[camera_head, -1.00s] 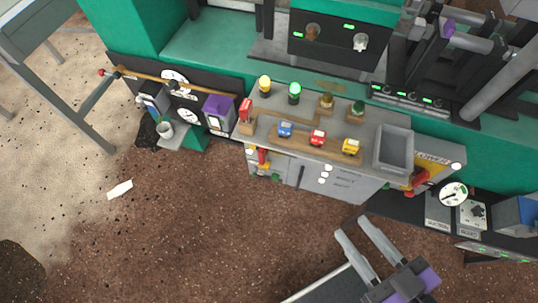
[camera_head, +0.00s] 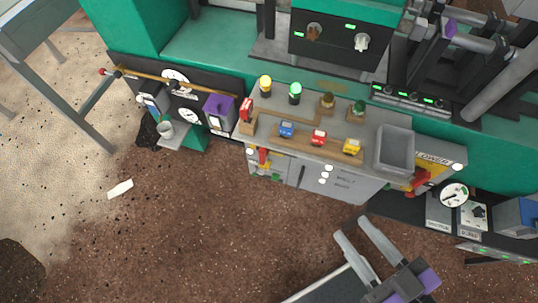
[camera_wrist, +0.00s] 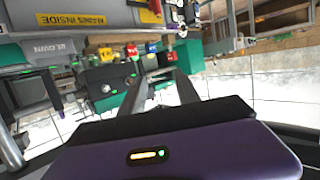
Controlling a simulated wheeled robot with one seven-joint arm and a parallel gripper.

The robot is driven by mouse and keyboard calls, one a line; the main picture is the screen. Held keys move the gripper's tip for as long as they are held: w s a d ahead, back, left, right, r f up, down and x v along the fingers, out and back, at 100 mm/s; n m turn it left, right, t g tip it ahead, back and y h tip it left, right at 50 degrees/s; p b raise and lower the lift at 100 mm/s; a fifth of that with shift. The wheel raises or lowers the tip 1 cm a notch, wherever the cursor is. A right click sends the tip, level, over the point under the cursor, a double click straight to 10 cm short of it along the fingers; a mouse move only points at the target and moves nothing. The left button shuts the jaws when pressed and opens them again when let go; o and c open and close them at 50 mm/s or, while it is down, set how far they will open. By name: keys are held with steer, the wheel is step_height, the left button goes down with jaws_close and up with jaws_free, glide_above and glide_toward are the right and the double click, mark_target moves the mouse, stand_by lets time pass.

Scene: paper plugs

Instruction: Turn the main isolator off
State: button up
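No readable label in these frames marks the main isolator. Another red-and-yellow handle (camera_head: 262,157) is on the cabinet's front left. Their exact positions are too small to tell. My gripper (camera_head: 352,227) is open and empty, in front of the cabinet's right part and apart from both handles. In the wrist view my gripper (camera_wrist: 157,77) shows two separated fingers with nothing between them.
The grey cabinet (camera_head: 345,185) carries blue, red and yellow toy-like blocks, lamps and a grey tray (camera_head: 394,150). A dark panel with a gauge (camera_head: 453,195) stands right. Brown floor in front is mostly clear.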

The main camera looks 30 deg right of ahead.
mark_target(261, 158)
steer(key=w+a+f+n+g+y+b, duration=0.1)
steer(key=w+a+f+n+b, duration=0.7)
steer(key=w+f, duration=0.5)
steer(key=w+a+f+n+g+y+b, duration=0.1)
steer(key=w+a+f+n+b, duration=0.4)
steer(key=w+a+f+n, duration=0.85)
steer(key=w+d+f+n+t+h+b, duration=0.1)
steer(key=w+d+f+n+h+b, duration=0.1)
steer(key=w+d+f+h+b, duration=0.25)
steer(key=s+d+r+n+g+h+p, duration=0.1)
steer(key=s+d+r+n+h, duration=0.2)
steer(key=d+r+h, duration=0.6)
steer(key=shift+h, duration=0.75)
steer(key=w+d+f, duration=0.2)
steer(key=w+d, duration=0.1)
steer(key=w+d+f, duration=0.1)
steer(key=w, duration=0.1)
steer(key=shift+w+d+b, duration=0.15)
steer(key=shift+d+b, duration=0.2)
steer(key=shift+b, duration=0.05)
